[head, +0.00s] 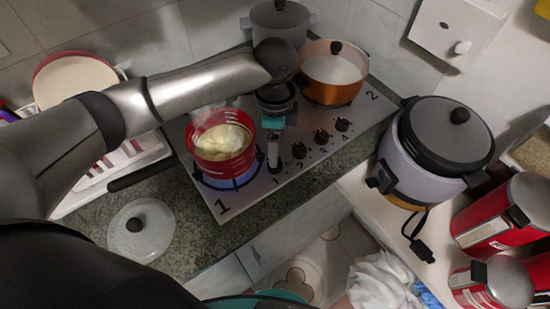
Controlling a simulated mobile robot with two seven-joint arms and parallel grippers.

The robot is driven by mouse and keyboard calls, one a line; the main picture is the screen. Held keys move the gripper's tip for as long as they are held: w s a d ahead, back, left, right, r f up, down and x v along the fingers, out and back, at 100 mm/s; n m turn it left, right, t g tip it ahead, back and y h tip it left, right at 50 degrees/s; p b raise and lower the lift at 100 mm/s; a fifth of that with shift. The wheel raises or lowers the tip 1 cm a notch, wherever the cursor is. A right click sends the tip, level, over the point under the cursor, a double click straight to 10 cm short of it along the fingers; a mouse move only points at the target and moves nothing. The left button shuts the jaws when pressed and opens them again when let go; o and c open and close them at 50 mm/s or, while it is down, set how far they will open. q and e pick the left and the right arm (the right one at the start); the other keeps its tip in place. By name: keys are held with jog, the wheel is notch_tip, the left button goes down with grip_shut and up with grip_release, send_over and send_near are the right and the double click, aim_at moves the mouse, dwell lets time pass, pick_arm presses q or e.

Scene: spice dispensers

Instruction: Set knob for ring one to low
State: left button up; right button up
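The stove (245,187) has a row of black knobs along its front right side. Three knobs show clearly: one (298,150), a middle one (321,136) and a far one (342,124). The row's left end, near the small mark for ring one, is covered by my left gripper (273,158), which points down there. Its narrow fingertips are at or just above that spot; contact, and whether they are open or shut, cannot be made out. A red pot (208,151) with pale food stands on ring one, with blue flame under it. My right gripper is not in view.
An orange pot (333,88) stands at the back right and a grey lidded pot (279,24) behind. A glass lid (141,230) lies on the counter at left. A rice cooker (418,165) and red canisters (497,213) stand at right.

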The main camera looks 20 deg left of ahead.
pick_arm(q)
notch_tip(320, 180, down, 6)
jog(key=shift+f+b, duration=0.1)
jog(key=shift+b, duration=0.25)
jog(key=shift+c, duration=0.2)
grip_shut()
dwell(0.3)
